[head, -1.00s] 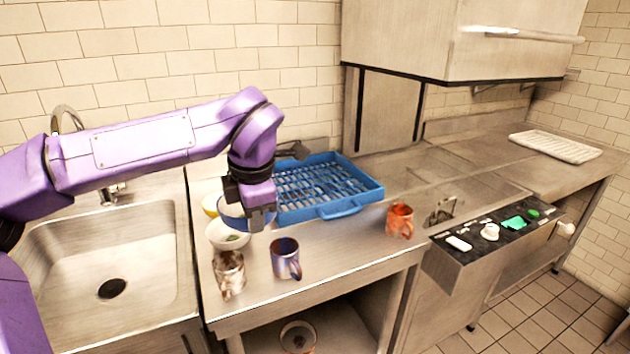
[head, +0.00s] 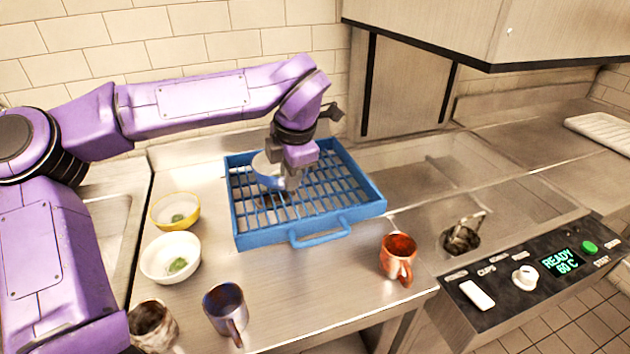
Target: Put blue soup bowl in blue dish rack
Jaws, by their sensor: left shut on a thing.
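The blue dish rack (head: 364,206) sits on the steel counter, with a slatted base and a handle at its front. My left gripper (head: 291,181) is over the left-middle part of the rack, shut on the blue soup bowl (head: 267,171). The bowl shows a pale inside and a bluish side, and the gripper and wrist hide part of it. I cannot tell whether the bowl touches the slats. My right gripper is not in view.
A yellow bowl (head: 162,211) and a white bowl (head: 155,262), both with green scraps, stand left of the rack. A dark blue mug (head: 224,308), a mottled mug (head: 151,326) and a copper mug (head: 397,253) stand in front. A control panel (head: 530,272) is at right.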

